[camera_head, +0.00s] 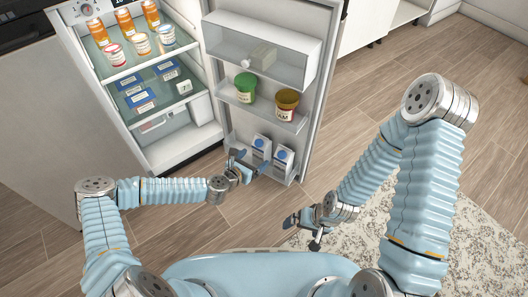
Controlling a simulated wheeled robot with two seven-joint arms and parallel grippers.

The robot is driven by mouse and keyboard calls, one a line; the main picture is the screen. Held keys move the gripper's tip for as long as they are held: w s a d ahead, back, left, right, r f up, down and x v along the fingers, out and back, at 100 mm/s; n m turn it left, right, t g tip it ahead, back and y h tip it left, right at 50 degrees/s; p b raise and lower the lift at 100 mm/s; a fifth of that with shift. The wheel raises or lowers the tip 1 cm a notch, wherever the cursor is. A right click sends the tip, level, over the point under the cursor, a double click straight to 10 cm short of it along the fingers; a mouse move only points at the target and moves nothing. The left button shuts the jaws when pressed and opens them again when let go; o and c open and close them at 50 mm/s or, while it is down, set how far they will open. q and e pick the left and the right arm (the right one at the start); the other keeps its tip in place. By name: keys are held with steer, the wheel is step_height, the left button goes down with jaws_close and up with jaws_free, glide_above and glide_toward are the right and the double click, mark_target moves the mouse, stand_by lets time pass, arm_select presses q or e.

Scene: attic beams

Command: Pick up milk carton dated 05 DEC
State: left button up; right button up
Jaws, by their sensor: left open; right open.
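Two white and grey milk cartons with blue caps stand upright side by side in the bottom door rack of the open fridge: a left carton (261,148) and a right carton (283,159). Their printed dates are too small to read, so I cannot tell which is 05 DEC. My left gripper (241,162) is open and empty, just left of and in front of the left carton; I cannot tell whether it touches. It hides part of the rack's left end. My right gripper (302,227) is open and empty over the floor, below the door in the picture.
The fridge door (322,75) stands wide open. Its middle rack (262,116) holds a green-lidded jar (243,90) and a brown-lidded jar (286,104). The fridge shelves (128,65) hold orange bottles, cups and blue packs. Wood floor and a patterned rug (470,235) lie free around.

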mark_target(258, 154)
arm_select(q)
steer(key=x, duration=0.7)
steer(key=shift+w+f+b, duration=0.1)
steer(key=shift+w+b, duration=0.25)
steer(key=shift+b, duration=0.05)
steer(key=c, duration=1.4)
steer(key=shift+c, duration=0.5)
steer(key=shift+a, duration=0.1)
